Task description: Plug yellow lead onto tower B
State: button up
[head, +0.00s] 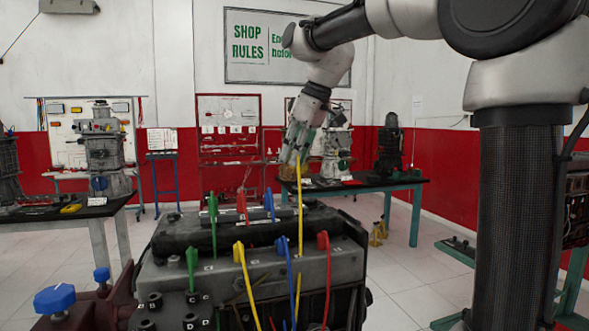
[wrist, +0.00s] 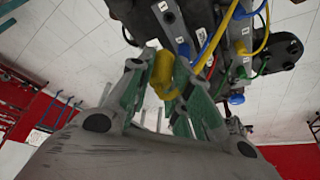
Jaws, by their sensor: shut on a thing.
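My gripper (head: 296,150) is shut on the yellow lead's boot (wrist: 162,72), held between its green-padded fingers. In the head view the gripper hangs above the back right part of the grey engine block (head: 225,235). The yellow lead (head: 300,215) runs down from the gripper in front of the block. In the wrist view the boot is apart from the block's top. Dark towers (head: 192,321) stand at the block's front left.
Green (head: 212,210), red (head: 242,205) and blue (head: 269,206) boots stand along the block's back. Green, yellow (head: 239,253), blue (head: 283,246) and red (head: 323,243) boots stand along its front. A blue knob (head: 54,299) is at left. A table (head: 360,184) with other trainers stands behind.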

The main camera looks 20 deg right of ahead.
jog(key=shift+r, duration=0.1)
dwell(0.3)
jog(key=s+a, duration=0.6)
jog(key=a, duration=0.4)
jog(key=s+a, duration=0.6)
jog(key=a, duration=0.4)
jog(key=s+a, duration=0.5)
jog(key=a, duration=0.5)
jog(key=shift+s, duration=0.4)
jog(key=shift+a, duration=0.1)
notch_tip(320, 180, down, 10)
dwell(1.4)
dwell(0.5)
jog(key=shift+f, duration=2.75)
